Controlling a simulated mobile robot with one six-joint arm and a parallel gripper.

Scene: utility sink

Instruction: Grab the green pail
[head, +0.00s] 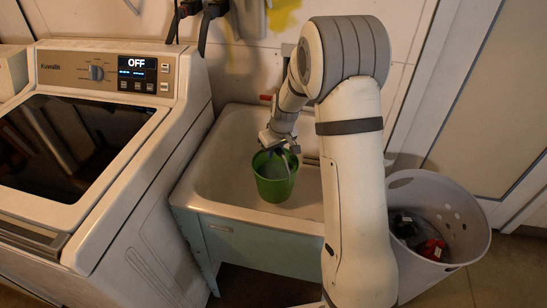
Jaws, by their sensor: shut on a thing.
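The green pail (274,186) is upright in the basin of the white utility sink (215,165), left of my arm. It looks open at the top, with a greyish inside. My gripper (279,148) reaches down to the pail's upper rim from behind and is shut on the pail there. The fingertips are small and partly hidden at the rim. I cannot tell whether the pail's bottom touches the basin floor.
A washing machine (140,180) with a display reading OFF stands close on the left. A laundry basket (455,215) with dark and red cloth stands at the right, partly behind my arm. A red-handled tap (266,98) is at the sink's back.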

